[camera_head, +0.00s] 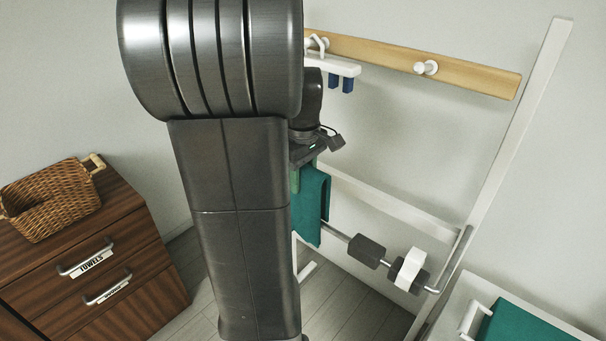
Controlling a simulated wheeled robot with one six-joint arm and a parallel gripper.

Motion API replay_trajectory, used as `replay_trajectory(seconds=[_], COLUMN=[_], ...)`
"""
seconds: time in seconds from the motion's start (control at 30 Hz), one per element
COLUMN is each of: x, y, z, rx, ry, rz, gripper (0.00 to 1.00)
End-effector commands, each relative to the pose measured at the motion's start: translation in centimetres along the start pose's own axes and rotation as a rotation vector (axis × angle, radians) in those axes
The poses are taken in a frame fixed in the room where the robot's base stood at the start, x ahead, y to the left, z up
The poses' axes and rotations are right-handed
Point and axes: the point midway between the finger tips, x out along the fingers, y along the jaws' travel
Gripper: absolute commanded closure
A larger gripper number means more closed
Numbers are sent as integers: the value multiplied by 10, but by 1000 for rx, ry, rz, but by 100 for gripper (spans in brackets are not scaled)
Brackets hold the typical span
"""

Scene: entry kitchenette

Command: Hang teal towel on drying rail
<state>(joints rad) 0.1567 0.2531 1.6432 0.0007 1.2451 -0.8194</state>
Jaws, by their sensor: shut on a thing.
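The teal towel (312,205) hangs down beside my arm near the picture's middle. My gripper (305,158) is shut on its upper end; the fingertips are largely hidden by my arm. The drying rail (336,234) is a metal bar across the white frame, with dark grey pads along it. Its left part passes out of view at the towel's lower part. I cannot tell whether the towel touches the rail or is only in front of or behind it. My arm hides the towel's left side.
A white block (410,270) sits on the rail's right part. A wooden peg board (430,66) holds a white hanger with blue clips (335,66). Another teal cloth (525,325) lies in a white tray at lower right. A wicker basket (50,200) stands on a brown drawer cabinet (125,250).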

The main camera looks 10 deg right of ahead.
Motion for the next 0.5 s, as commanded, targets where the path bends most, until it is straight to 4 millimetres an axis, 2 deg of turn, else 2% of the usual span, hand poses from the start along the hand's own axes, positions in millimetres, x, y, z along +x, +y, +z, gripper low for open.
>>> replay_trajectory(seconds=[0.5], x=[22], y=[0], z=[0], rx=[0], ry=[0], rz=[0], gripper=[87])
